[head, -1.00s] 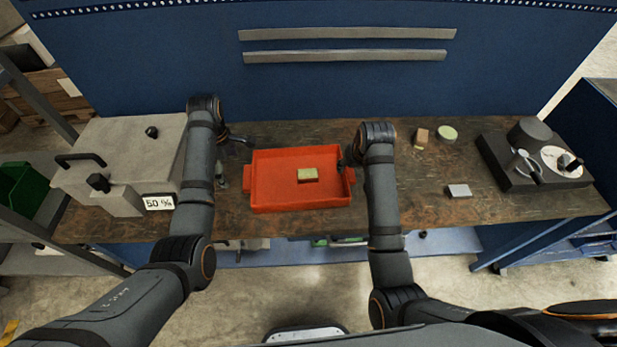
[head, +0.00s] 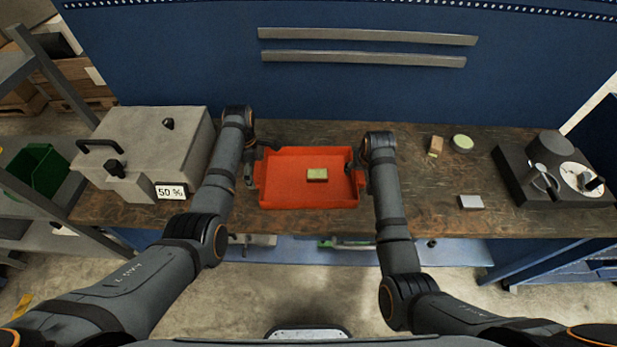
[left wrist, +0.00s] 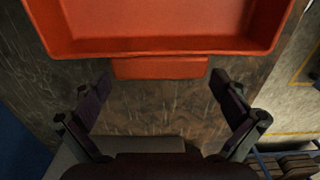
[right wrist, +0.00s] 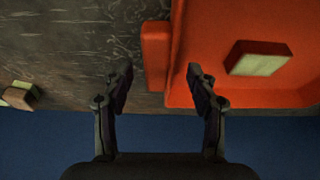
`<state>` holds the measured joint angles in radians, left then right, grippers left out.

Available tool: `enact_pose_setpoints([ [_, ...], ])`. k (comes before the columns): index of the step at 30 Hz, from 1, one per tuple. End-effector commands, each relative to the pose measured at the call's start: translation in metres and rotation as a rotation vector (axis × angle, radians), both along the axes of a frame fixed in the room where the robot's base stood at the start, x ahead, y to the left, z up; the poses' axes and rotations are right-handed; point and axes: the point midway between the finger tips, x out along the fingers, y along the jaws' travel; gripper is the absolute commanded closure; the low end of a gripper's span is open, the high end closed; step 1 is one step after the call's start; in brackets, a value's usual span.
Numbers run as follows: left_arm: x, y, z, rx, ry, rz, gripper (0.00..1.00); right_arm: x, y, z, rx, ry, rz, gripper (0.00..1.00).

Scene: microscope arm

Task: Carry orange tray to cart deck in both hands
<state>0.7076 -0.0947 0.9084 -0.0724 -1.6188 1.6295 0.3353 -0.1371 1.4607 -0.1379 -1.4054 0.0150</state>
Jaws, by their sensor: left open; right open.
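The orange tray (head: 285,193) lies flat on the wooden workbench with a small yellow-green block (head: 317,174) inside it. My left gripper (head: 255,165) is open at the tray's left end. In the left wrist view its open fingers (left wrist: 165,90) point at the tray's end handle (left wrist: 160,67), with a gap of bare bench between. My right gripper (head: 354,170) is open at the tray's right end. The cart deck cannot be made out.
A grey box with a "50 %" label (head: 171,191) stands left of the left arm. A dark device with a dial (head: 540,170) stands at the right. A blue panel (head: 200,60) rises behind the bench.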

Motion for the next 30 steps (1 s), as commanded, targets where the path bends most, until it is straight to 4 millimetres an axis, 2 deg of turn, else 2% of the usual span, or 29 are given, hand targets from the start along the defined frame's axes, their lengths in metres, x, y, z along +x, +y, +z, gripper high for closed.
enact_pose_setpoints([
  [6, 0.000, 0.000, -0.021, 0.000, 0.000, 0.000, 0.00, 0.009, -0.001, -0.019, -0.002, -0.001, -0.001, 0.42],
  [16, 0.000, 0.000, -0.024, 0.000, -0.001, 0.000, 0.00, 0.010, -0.001, -0.022, -0.001, -0.001, 0.000, 0.42],
  [27, 0.000, -0.001, -0.024, -0.001, -0.001, 0.000, 0.49, 0.009, 0.000, -0.022, -0.001, -0.001, 0.000, 0.90],
  [30, 0.000, -0.001, -0.024, -0.001, -0.001, 0.000, 0.58, 0.009, 0.000, -0.022, -0.001, -0.001, 0.000, 1.00],
])
